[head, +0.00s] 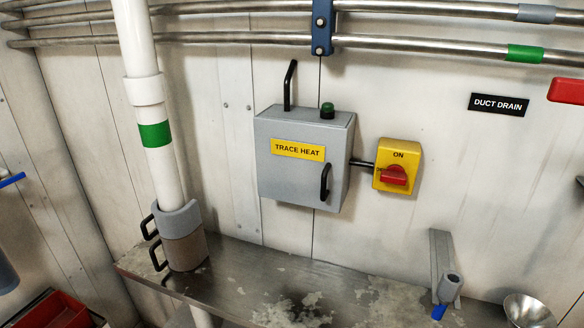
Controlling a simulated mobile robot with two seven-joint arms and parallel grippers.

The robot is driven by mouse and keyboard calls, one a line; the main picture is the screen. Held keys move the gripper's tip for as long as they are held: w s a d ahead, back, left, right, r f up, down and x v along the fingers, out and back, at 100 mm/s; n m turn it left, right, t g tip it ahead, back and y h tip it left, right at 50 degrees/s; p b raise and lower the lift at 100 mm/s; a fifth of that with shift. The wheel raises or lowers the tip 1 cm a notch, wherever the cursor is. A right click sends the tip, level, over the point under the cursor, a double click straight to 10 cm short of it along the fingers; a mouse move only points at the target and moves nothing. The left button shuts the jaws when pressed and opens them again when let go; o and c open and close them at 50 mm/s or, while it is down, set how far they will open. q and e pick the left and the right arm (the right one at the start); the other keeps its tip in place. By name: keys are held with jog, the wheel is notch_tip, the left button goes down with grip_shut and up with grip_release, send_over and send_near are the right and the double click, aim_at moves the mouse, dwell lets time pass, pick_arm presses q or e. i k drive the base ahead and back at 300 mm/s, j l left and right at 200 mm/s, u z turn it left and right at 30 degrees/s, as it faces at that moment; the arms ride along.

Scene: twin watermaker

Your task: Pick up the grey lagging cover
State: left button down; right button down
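The grey lagging cover (177,218) is a grey curved shell around the lower part of a white vertical pipe (155,105) at the left. It has a black handle (149,227) on its left side. It sits directly above a brown sleeve (184,252), which has its own black handle (157,258) and stands on the metal bench. The back of the cover is hidden by the pipe. Neither of my grippers is in view.
The metal bench (240,275) has pale stains and is clear in the middle. A grey TRACE HEAT box (302,180) and yellow switch (397,150) are on the wall. A blue-handled drain valve (445,290) and metal bowl (530,310) are at right. A red bin (62,312) is lower left.

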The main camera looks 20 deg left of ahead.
aim_at(180, 224)
jog(key=u, duration=1.35)
jog(key=j, duration=0.2)
